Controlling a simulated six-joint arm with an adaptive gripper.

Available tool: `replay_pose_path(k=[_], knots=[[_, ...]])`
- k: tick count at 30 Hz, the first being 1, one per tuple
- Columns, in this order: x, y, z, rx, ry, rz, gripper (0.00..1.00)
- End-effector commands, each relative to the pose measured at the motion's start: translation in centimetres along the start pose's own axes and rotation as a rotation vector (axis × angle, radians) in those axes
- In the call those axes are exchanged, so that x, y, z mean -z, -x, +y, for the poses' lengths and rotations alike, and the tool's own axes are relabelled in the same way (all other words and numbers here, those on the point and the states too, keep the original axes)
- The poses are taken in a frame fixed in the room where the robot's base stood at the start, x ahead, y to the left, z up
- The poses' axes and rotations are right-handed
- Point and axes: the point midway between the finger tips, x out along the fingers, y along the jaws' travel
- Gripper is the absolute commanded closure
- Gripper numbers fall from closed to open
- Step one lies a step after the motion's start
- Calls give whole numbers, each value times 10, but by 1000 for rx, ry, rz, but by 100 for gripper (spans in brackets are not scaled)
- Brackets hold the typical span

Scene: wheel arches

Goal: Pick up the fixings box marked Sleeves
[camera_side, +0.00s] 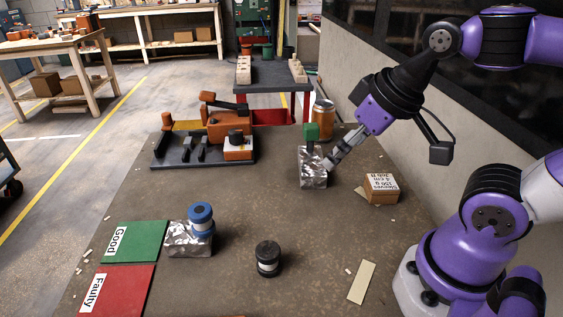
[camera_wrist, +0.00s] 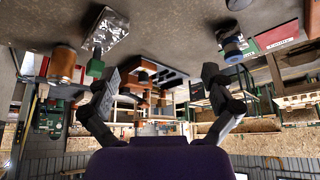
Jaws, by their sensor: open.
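The fixings box marked Sleeves (camera_side: 381,190) is a small brown box with a white label on top. It sits on the bench at the right in the side view. I do not make it out in the wrist view. My gripper (camera_side: 331,163) is left of the box and above the bench, in front of or beside a silver foil-like block (camera_side: 313,174). In the wrist view my gripper (camera_wrist: 160,82) has its two fingers wide apart with nothing held between them.
A green item (camera_side: 311,132) is at the foil block's back. An orange jar (camera_side: 323,118) stands behind it. A black spool (camera_side: 268,258), green Good mat (camera_side: 140,241) and red Faulty mat (camera_side: 125,290) lie nearer.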

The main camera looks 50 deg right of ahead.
Motion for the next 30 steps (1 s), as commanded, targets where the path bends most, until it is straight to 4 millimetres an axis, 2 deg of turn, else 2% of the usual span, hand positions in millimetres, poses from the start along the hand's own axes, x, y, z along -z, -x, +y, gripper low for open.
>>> replay_pose_path(k=[9,11,13,14,17,19,24,27,30], knots=[[0,0,0,-1,-7,-1,0],[1,-1,4,-10,-55,-12,0],[2,-4,14,-35,-196,-41,0],[2,-6,21,-51,-287,-59,0],[1,-15,52,-134,-704,-127,0],[-3,-21,78,-212,-1052,-170,0],[-25,-33,135,-414,-1816,-222,0],[-39,-38,158,-511,-2130,-225,0],[-48,-40,170,-574,-2312,-224,0]])
